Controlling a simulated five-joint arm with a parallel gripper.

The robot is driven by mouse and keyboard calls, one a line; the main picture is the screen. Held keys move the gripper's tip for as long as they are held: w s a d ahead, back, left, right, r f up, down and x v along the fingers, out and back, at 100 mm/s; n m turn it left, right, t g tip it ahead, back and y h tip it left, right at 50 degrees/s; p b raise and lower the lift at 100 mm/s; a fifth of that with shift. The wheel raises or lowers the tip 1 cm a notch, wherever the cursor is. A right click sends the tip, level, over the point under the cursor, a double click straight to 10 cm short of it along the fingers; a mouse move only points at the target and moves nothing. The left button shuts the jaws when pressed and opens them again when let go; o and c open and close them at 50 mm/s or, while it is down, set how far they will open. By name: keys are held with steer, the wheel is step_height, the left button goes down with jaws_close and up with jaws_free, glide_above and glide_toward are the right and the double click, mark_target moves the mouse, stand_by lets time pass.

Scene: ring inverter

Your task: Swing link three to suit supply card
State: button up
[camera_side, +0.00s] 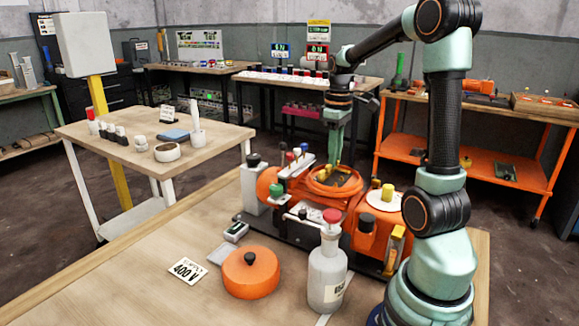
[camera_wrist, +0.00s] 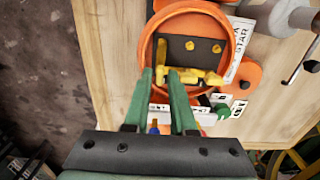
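The supply card (camera_side: 187,271) lies flat on the bench at front left and reads 400 V. The orange round housing (camera_side: 318,188) is open on top; in the wrist view its orange rim (camera_wrist: 150,35) surrounds a dark panel. Yellow links (camera_wrist: 190,76) lie across the panel's near side, and two yellow studs (camera_wrist: 190,45) show beyond them. I cannot tell which link is number three. My gripper (camera_side: 335,164) points down into the housing. In the wrist view my gripper (camera_wrist: 160,73) has its green fingers apart, tips at the links' left end. Contact is unclear.
A white card (camera_wrist: 238,55) with partly readable STAR lettering is beside the housing. An orange lid (camera_side: 251,275) with a black knob and a grey bottle (camera_side: 327,270) with a red cap stand in front. Bare bench lies at left front.

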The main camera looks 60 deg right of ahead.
steer(key=shift+c, duration=0.3)
jaws_close()
steer(key=shift+m, duration=0.4)
steer(key=m, duration=1.3)
steer(key=shift+r, duration=0.1)
steer(key=shift+m, duration=2)
